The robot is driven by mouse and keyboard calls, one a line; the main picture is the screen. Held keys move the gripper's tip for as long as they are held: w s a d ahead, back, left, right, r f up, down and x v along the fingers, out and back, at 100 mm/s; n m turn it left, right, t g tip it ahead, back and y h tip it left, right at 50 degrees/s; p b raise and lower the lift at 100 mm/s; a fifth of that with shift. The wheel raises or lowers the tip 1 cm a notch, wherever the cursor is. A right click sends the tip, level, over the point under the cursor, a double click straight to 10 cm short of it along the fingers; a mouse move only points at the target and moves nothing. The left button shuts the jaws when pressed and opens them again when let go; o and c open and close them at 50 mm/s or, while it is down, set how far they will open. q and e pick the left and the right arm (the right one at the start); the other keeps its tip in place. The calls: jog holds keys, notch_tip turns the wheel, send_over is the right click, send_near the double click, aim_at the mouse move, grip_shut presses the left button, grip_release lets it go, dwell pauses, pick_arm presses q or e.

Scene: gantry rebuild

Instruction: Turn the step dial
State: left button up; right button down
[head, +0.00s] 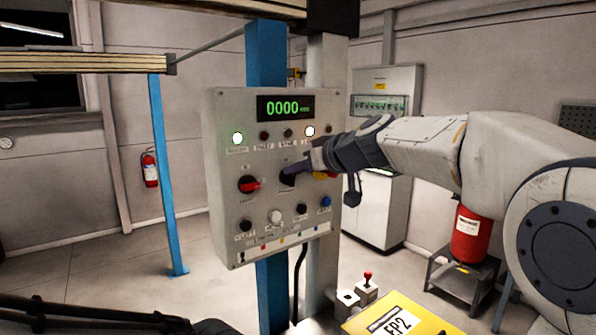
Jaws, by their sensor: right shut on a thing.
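A grey control panel (222,120) stands on a blue post, with a green readout (288,108) showing 0000. The step dial (287,179), a dark knob, sits at the panel's middle. My right gripper (294,174) reaches in from the right and is shut on the dial. The fingers and wrist hide part of the dial and its label. My left gripper does not show; only dark parts appear along the bottom left edge.
Lit lamps (238,138) and small buttons surround the dial, with a white button (275,216) and a blue button (325,202) below it. A red-topped joystick box (367,289) and a yellow binder (395,318) are low in front. The floor at left is clear.

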jog(key=m+y+b, duration=0.2)
jog(key=m+b, duration=0.1)
jog(key=w+d+f+m+g+y+b, duration=0.1)
jog(key=m+y+b, duration=0.1)
jog(key=m+b, duration=0.1)
jog(key=d+f+m+y+b, duration=0.1)
jog(key=m+b, duration=0.2)
jog(key=b, duration=0.2)
jog(key=shift+w+d+f+m+g+y, duration=0.1)
jog(key=shift+w+f+m+g+y, duration=0.05)
jog(key=shift+w+m+g+y, duration=0.2)
jog(key=shift+f+m+y+b, duration=0.2)
jog(key=shift+m+y+b, duration=0.45)
jog(key=shift+m+b, duration=0.9)
jog(key=shift+m, duration=0.3)
jog(key=c, duration=0.9)
grip_release()
jog(key=shift+s, duration=0.1)
